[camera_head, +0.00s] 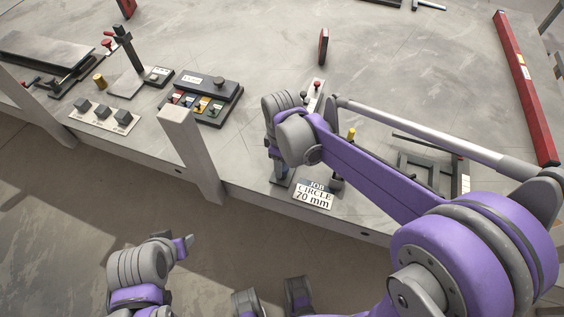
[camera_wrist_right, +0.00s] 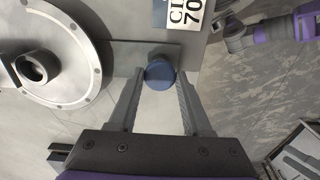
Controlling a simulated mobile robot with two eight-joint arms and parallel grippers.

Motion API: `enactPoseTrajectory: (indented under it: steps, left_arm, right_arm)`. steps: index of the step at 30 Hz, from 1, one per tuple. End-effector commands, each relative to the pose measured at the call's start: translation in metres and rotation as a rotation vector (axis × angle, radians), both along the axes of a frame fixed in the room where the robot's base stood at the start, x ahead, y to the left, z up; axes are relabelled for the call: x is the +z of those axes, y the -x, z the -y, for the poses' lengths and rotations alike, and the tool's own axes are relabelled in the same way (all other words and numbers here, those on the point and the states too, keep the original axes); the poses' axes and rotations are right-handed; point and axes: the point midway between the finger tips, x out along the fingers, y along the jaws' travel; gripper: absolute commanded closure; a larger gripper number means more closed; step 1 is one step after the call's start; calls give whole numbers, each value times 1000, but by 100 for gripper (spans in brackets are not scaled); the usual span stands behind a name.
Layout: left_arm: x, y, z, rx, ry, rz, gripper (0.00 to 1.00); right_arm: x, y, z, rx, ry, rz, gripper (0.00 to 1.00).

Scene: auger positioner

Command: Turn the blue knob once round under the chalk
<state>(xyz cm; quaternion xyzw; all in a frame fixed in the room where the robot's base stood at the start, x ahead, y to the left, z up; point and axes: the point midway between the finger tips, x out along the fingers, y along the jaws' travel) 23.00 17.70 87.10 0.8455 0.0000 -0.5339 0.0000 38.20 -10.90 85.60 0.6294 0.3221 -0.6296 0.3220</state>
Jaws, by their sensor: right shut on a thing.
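The blue knob (camera_wrist_right: 160,74) is seen from above in the right wrist view, at the end of a grey bar beside a round bolted plate (camera_wrist_right: 79,92). My right gripper (camera_wrist_right: 160,78) has one finger on each side of the knob and is shut on it. In the head view my purple right arm and its grey wrist cover the knob and most of the device. I cannot make out the chalk in either view.
A card reading "JOB CIRCLE 70 mm" (camera_head: 313,193) lies at the table's front edge, close to my right wrist. A box with coloured switches (camera_head: 218,83) and a block with dark knobs (camera_head: 104,117) stand left. A red bar (camera_head: 524,85) lies right. The table's back middle is mostly clear.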

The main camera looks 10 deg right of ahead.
Motion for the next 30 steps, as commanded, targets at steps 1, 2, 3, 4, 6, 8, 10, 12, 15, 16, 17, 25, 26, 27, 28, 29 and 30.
enactPoseTrajectory:
  steps: [1,2,3,4,6,8,10,12,15,16,17,25,26,27,28,29,30]
  left_arm:
    - [0,0,0,0,0,0,50]
    - [0,0,0,0,0,0,50]
    - [0,0,0,0,0,0,50]
    - [0,0,0,0,0,0,50]
    - [0,0,0,0,0,0,50]
    - [0,0,0,0,0,0,50]
    - [0,0,0,0,0,0,50]
    - [0,0,0,0,0,0,50]
    - [0,0,0,0,0,0,50]
    - [0,0,0,0,0,0,50]
    - [0,0,0,0,0,0,50]
    - [0,0,0,0,0,0,50]
    - [0,0,0,0,0,0,50]
    - [0,0,0,0,0,0,50]
    - [0,0,0,0,0,0,50]
    - [0,0,0,0,0,0,50]
    - [0,0,0,0,0,0,50]
  right_arm:
    - [0,0,0,10,0,0,100]
    - [0,0,0,16,0,0,100]
    - [0,0,0,21,0,0,100]
    - [0,0,0,24,1,1,100]
    - [0,0,0,29,1,1,100]
    - [0,0,0,32,1,1,100]
    - [0,0,0,32,1,1,100]
    - [0,0,0,32,1,1,100]
    - [0,0,0,32,1,1,100]
    - [0,0,0,32,1,1,100]
    - [0,0,0,31,1,1,100]
    - [0,0,0,31,0,0,21]
    - [0,0,0,31,0,0,21]
    - [0,0,0,31,0,0,21]
    - [0,0,0,31,0,0,21]
    - [0,0,0,31,0,0,21]
    - [0,0,0,31,0,0,21]
